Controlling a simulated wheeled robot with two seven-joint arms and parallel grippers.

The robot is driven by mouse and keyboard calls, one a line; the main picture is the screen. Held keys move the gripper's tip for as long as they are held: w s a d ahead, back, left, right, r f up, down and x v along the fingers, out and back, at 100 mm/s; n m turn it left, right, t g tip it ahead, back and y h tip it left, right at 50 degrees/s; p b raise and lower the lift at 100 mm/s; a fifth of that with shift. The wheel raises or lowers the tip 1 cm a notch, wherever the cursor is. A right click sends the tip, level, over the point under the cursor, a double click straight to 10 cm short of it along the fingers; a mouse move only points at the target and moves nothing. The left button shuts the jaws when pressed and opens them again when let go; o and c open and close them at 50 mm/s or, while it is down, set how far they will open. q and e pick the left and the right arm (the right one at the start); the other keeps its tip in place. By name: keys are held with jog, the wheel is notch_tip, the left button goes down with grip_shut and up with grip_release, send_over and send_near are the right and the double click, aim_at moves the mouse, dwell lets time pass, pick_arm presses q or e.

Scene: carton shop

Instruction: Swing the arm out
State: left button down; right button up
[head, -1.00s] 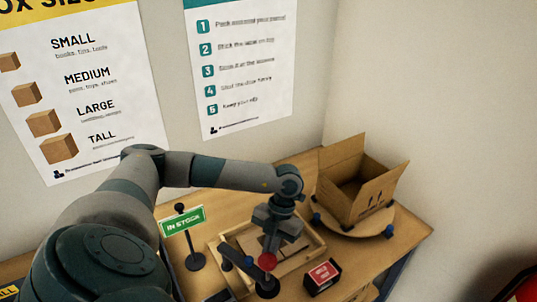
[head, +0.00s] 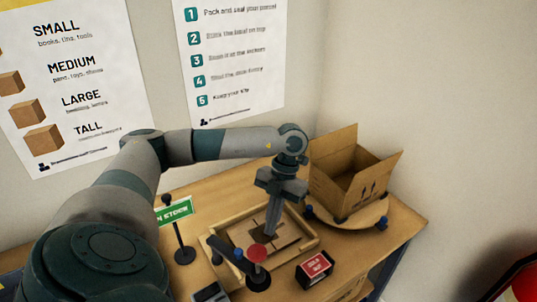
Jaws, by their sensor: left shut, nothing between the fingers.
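A dark swing arm (head: 232,255) with a red knob (head: 257,252) at its near end stands at the front left of a shallow wooden tray (head: 310,238). Its bar runs from near the tray's left side toward the front of the table. My left gripper (head: 270,236) points down over the tray, behind and slightly right of the red knob. It is shut and empty, and looks apart from the knob. My right gripper is not in view.
An open carton (head: 345,180) sits on a round wooden turntable (head: 365,217) at the right. A green sign (head: 176,211) on a stand is left of the tray. A red-topped box (head: 315,266) is at the front right. Wooden table (head: 405,232) is bare at the right corner.

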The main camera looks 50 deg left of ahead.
pick_arm(q)
jog(key=b+v, duration=0.1)
jog(key=v, duration=0.3)
jog(key=shift+w+d+r, duration=0.1)
jog(key=shift+w+r, duration=0.05)
jog(key=shift+w, duration=0.05)
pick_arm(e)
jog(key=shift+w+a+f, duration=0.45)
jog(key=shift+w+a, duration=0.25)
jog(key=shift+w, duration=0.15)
pick_arm(q)
jog(key=shift+r, duration=0.1)
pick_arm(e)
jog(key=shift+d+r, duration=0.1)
